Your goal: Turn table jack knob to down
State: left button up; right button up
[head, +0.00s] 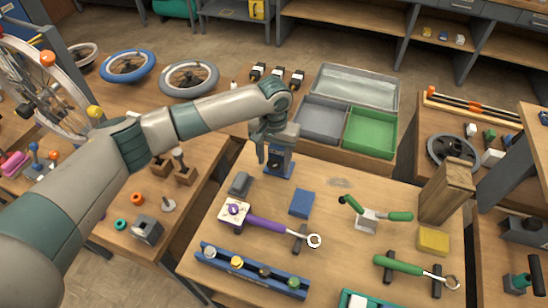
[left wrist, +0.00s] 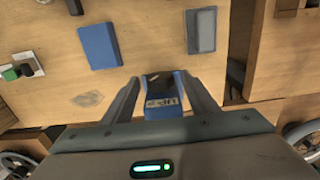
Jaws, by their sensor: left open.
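A small blue device with a dark top and a blue base, which looks like the table jack (head: 280,168), stands near the back left of the front table. My left gripper (head: 272,150) is directly over it, pointing down. In the left wrist view the jack (left wrist: 160,105) shows between the two spread fingers of my left gripper (left wrist: 162,90), with a gap on each side. The knob and its setting cannot be made out, as the gripper hides much of the jack in the head view. My right gripper is not in view.
A grey block (head: 240,184) and a blue block (head: 302,203) lie close in front of the jack. A purple-handled tool (head: 265,224) rests nearer. Grey and green bins (head: 370,132) stand behind. A wooden block (head: 446,192) stands at the right.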

pick_arm(q)
jog(key=c, duration=1)
jog(key=shift+a+g+h+p, duration=0.25)
jog(key=shift+g+h+p, duration=0.15)
jog(key=shift+h+p, duration=0.6)
jog(key=shift+w+a+f+g+h, duration=0.1)
jog(key=shift+g+h, duration=0.05)
jog(key=shift+h, duration=0.45)
jog(key=shift+a+f+g+h, duration=0.1)
jog(key=shift+g+h, duration=0.05)
jog(key=shift+h, duration=0.45)
jog(key=shift+w+a+g+h+b, duration=0.15)
jog(key=shift+g+h+b, duration=0.4)
jog(key=shift+h, duration=0.55)
